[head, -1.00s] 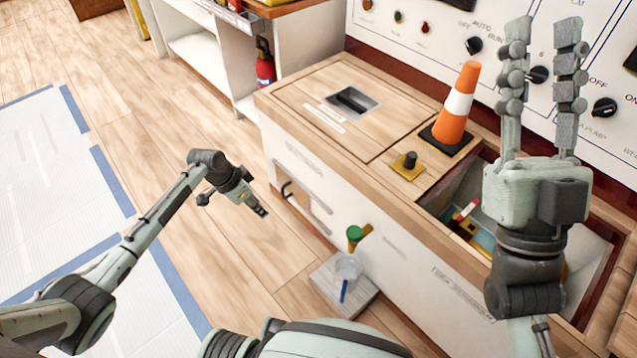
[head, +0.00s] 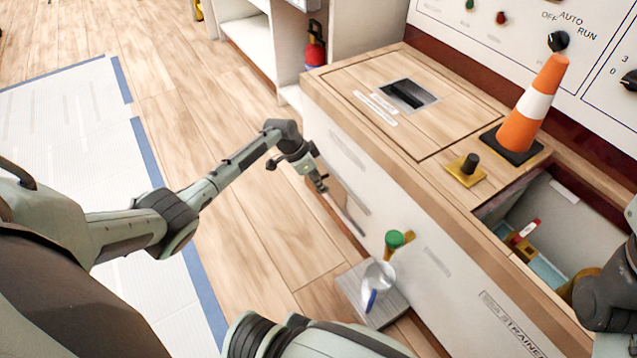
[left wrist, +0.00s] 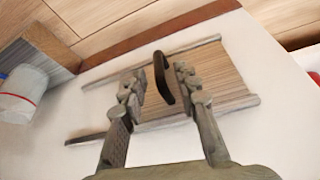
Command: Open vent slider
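The vent slider is on the cabinet's white front face. In the left wrist view it shows as a wooden panel (left wrist: 222,78) between two pale rails, with a dark curved handle (left wrist: 163,80). My left gripper (left wrist: 160,73) is open, its fingers on either side of the handle in the picture. I cannot tell whether they touch it or how deep they reach. In the head view my left gripper (head: 321,183) is close to the cabinet front and hides the handle; part of the slider (head: 346,207) shows below it. My right gripper's fingers are outside the head view.
A green-capped item (head: 394,239) and a clear container (head: 378,280) are by a grey step (head: 352,290) at the cabinet front. On top are a traffic cone (head: 533,110), a yellow block with a black knob (head: 467,171) and an open bin (head: 550,195). Floor on the left is free.

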